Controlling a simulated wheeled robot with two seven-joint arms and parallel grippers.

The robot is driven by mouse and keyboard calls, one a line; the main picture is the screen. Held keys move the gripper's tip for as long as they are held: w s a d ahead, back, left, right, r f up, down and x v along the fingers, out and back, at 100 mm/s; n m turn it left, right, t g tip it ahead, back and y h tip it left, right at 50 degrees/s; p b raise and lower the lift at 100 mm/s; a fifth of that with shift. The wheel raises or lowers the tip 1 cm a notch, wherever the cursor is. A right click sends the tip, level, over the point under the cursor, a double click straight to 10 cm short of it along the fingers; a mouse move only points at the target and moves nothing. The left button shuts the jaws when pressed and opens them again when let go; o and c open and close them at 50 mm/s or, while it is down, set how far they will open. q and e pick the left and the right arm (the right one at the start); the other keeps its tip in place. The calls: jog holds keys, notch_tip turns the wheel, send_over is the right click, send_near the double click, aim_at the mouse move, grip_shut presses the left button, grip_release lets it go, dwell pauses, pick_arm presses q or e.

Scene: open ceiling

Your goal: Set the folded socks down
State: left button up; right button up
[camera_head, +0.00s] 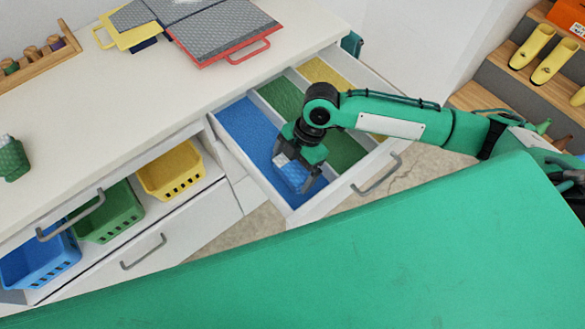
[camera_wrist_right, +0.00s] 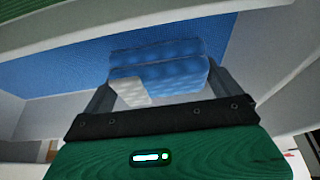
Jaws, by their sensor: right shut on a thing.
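The folded socks (camera_head: 293,174) are a blue bundle with a pale patch. My right gripper (camera_head: 298,175) is shut on them, pointing down inside the blue compartment at the front end of an open drawer (camera_head: 229,143). In the right wrist view the socks (camera_wrist_right: 160,72) sit between the two fingers of the gripper (camera_wrist_right: 158,88), with the blue compartment floor (camera_wrist_right: 60,75) behind them. I cannot tell whether the socks touch the floor. My left gripper is not in view.
The drawer also has a green compartment (camera_head: 283,98) and a yellow one (camera_head: 322,72). A white counter (camera_head: 120,85) holds grey folders (camera_head: 225,30), a wooden rack (camera_head: 40,64) and a green bottle (camera_head: 12,158). Blue, green and yellow baskets (camera_head: 170,172) stand on a shelf below.

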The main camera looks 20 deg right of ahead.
jog(key=shift+f, duration=0.8)
jog(key=o, duration=0.6)
jog(key=shift+f, duration=0.15)
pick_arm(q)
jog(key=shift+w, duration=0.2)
pick_arm(e)
jog(key=v, duration=1.2)
jog(key=shift+r, duration=0.25)
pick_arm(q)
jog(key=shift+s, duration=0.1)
pick_arm(e)
jog(key=shift+a, duration=0.1)
